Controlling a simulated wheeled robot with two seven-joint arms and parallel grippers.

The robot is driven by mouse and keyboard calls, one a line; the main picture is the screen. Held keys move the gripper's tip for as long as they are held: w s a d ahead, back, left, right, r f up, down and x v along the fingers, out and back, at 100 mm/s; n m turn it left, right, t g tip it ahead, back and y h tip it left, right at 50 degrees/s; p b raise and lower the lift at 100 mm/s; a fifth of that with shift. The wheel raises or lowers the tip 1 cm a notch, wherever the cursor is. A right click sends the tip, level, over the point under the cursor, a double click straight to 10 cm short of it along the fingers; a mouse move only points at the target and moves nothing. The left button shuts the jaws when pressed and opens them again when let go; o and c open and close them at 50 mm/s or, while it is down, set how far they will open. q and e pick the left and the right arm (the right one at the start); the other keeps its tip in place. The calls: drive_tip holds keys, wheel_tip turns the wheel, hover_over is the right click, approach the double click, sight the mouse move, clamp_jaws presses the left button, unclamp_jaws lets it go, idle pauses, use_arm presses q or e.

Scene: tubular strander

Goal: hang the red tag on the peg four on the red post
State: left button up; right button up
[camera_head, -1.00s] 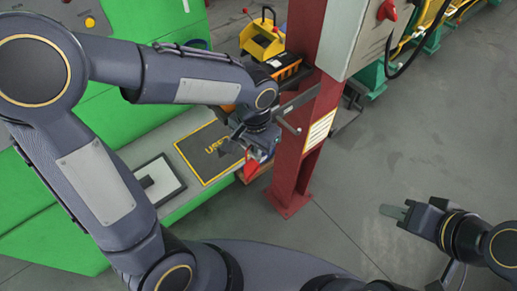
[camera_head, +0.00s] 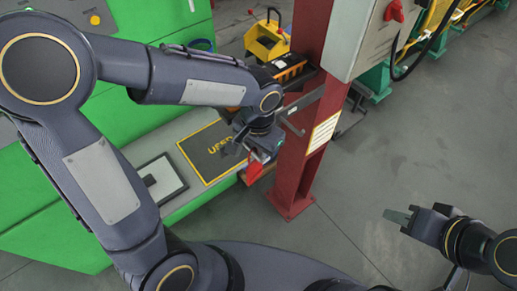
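The red post (camera_head: 297,165) stands right of centre on a square red foot. A grey peg (camera_head: 293,127) sticks out from its left side, beside a grey bar; I cannot tell which peg number it is. My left gripper (camera_head: 257,152) points down just left of the post, below the peg. The red tag (camera_head: 254,170) hangs at its fingertips, partly hidden by the gripper, and appears held. My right gripper (camera_head: 397,215) is over bare floor at the lower right, with nothing visible in it; its fingers look close together, but their gap is unclear.
A grey box with a red knob (camera_head: 394,11) is fixed to the post's upper right. A yellow bin (camera_head: 266,41) and a black-orange case (camera_head: 289,67) stand behind. A bench with a yellow-edged mat (camera_head: 212,151) lies left.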

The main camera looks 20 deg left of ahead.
use_arm(q)
drive_tip(key=shift+o, duration=0.9)
drive_tip(key=shift+s+a+f, duration=0.15)
drive_tip(key=shift+a, duration=0.05)
drive_tip(key=shift+w+r, duration=0.2)
drive_tip(key=shift+r, duration=0.2)
wheel_tip(320, 180, up, 7)
drive_tip(key=shift+s+d+r, duration=0.1)
drive_tip(key=shift+r, duration=0.05)
drive_tip(key=s+a+n+t+h, duration=0.3)
drive_tip(key=s+a+n+t, duration=0.2)
drive_tip(key=s+a, duration=0.5)
drive_tip(key=s+n, duration=0.1)
drive_tip(key=s, duration=0.1)
drive_tip(key=shift+s+a+t+h, duration=0.2)
drive_tip(key=shift+s+t+h, duration=0.1)
drive_tip(key=shift+s+h, duration=0.1)
idle(4.4)
